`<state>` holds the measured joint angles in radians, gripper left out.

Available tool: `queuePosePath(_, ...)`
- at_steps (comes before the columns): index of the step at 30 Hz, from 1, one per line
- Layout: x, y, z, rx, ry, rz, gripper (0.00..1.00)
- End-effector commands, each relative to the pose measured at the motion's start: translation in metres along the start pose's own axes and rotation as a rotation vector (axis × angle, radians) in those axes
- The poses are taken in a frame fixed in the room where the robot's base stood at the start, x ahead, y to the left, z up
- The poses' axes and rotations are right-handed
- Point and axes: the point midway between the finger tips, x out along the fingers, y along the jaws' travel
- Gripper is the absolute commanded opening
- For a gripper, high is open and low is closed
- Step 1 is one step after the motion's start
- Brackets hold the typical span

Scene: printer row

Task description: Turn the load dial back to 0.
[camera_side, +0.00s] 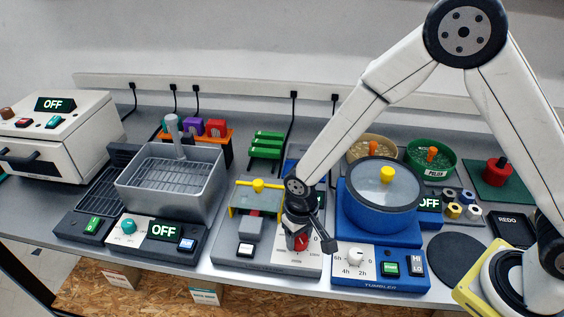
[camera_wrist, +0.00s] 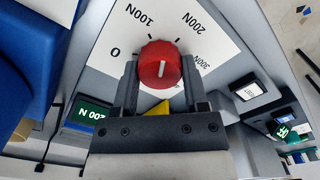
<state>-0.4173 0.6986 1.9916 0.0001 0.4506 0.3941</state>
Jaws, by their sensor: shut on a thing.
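The red load dial (camera_wrist: 160,66) sits on a white scale plate marked 0, 100N, 200N and 300N in the wrist view. A short pale mark shows on its face; I cannot tell exactly which scale mark it points to. My gripper (camera_wrist: 159,78) has one finger on each side of the dial and is shut on it. A small green display (camera_wrist: 93,114) at the left appears to read 200 N, upside down. In the side view, my gripper (camera_side: 300,232) is over the grey tester (camera_side: 285,262), and the dial (camera_side: 301,243) is partly hidden by it.
The blue tumbler (camera_side: 380,255) with a round lidded drum stands close on the right of the tester. A grey basket unit (camera_side: 170,180) stands on the left. A yellow-knobbed clamp (camera_side: 257,186) rises beside my gripper. A black disc (camera_side: 457,257) lies further right.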

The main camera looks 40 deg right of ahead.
Motion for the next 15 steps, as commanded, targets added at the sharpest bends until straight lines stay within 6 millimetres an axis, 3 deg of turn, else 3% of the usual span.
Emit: queuePosePath(15,0.0001,-0.0001,0.001,-0.492,-0.003,0.0,0.0)
